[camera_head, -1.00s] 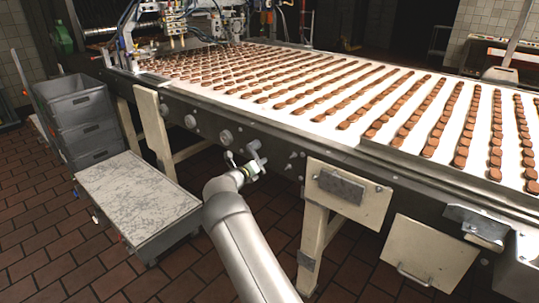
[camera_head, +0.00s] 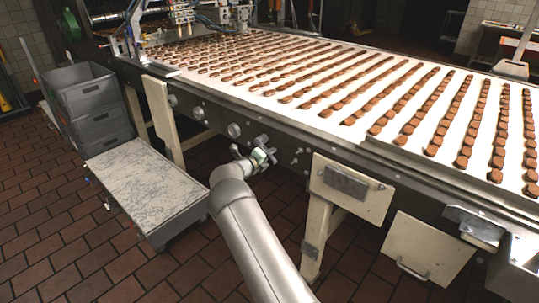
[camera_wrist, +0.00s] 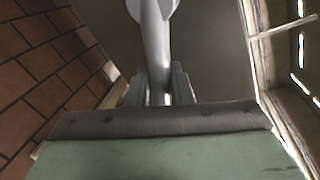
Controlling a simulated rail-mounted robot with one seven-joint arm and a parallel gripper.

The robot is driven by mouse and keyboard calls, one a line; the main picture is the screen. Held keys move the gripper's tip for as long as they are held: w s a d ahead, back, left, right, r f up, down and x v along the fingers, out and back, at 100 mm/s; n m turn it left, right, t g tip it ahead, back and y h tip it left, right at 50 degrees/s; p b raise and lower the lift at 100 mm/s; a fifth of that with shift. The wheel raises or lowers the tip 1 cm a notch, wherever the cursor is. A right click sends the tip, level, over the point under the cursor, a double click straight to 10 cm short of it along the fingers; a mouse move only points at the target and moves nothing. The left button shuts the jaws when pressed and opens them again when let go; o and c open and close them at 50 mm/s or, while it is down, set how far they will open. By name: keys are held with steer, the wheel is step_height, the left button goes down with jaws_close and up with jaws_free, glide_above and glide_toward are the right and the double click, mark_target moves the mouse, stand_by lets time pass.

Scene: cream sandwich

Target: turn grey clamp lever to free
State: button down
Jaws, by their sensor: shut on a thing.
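The grey clamp lever (camera_wrist: 156,45) shows in the wrist view as a smooth grey bar. It widens at the top of the picture and runs down between my fingers. My gripper (camera_wrist: 158,88) is shut on its lower part, with one finger on each side. In the head view my gripper (camera_head: 260,156) is small, at the conveyor's side frame. The lever there is hard to tell apart from the fingers and nearby fittings. Its pivot is not clearly seen.
The conveyor (camera_head: 330,135) carries many rows of brown biscuits above my gripper. A round knob (camera_head: 234,130) is left of it. A cream panel (camera_head: 350,190) is to the right. A low cart (camera_head: 145,185) and stacked grey crates (camera_head: 95,115) stand left.

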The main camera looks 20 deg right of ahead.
steer(key=c, duration=1.3)
jaws_free()
steer(key=shift+a, duration=0.15)
steer(key=v, duration=1.7)
steer(key=shift+s+r+b, duration=0.15)
steer(key=shift+r+b, duration=0.05)
steer(key=shift+b, duration=0.15)
